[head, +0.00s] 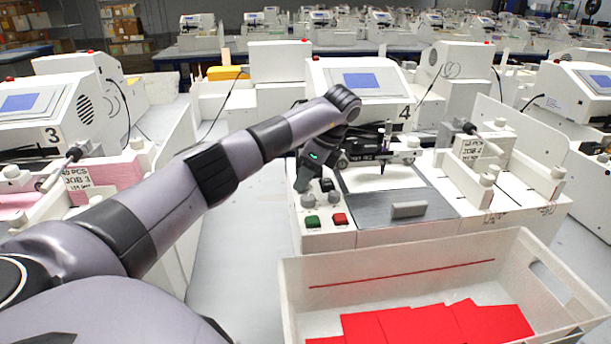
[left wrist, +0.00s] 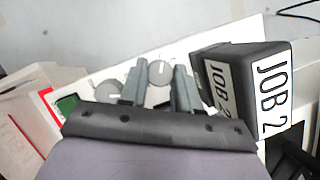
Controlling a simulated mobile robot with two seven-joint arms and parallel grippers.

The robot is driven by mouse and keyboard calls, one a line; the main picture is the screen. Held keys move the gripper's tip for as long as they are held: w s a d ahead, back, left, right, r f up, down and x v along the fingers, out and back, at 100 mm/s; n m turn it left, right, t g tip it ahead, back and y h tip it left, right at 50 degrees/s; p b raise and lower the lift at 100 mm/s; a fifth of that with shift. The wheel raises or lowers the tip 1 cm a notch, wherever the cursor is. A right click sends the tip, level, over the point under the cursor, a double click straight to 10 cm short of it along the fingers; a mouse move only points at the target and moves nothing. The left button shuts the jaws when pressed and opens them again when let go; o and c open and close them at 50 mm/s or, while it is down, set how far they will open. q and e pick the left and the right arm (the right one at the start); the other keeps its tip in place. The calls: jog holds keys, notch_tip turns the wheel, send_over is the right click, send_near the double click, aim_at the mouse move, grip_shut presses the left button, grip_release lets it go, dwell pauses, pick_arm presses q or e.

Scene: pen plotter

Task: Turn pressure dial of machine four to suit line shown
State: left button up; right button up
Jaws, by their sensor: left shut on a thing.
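Machine four (head: 345,238) is the white plotter with a screen and the number 4 at its upper right. My left gripper (head: 303,186) is at its control panel, left of the plotting bed. In the left wrist view, the gripper (left wrist: 159,88) has its two fingers on either side of a round grey dial (left wrist: 160,72), shut on it. The dial has a pale pointer mark, roughly upright in that picture. A second grey dial (left wrist: 108,91) is partly hidden by my gripper. The pen (head: 386,140) stands over a white sheet (head: 380,178); I cannot make out a line on it.
A green button (head: 312,222) and a red button (head: 340,219) sit at the panel's front. A black block labelled JOB 2 (left wrist: 228,75) is close beside my gripper. A white bin (head: 440,262) with red sheets stands in front. Machine three (head: 75,108) is at left.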

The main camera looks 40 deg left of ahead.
dwell(0.3)
pick_arm(q)
jog(key=o, duration=0.8)
jog(key=shift+c, duration=0.2)
jog(key=v, duration=0.7)
jog(key=shift+s, duration=0.1)
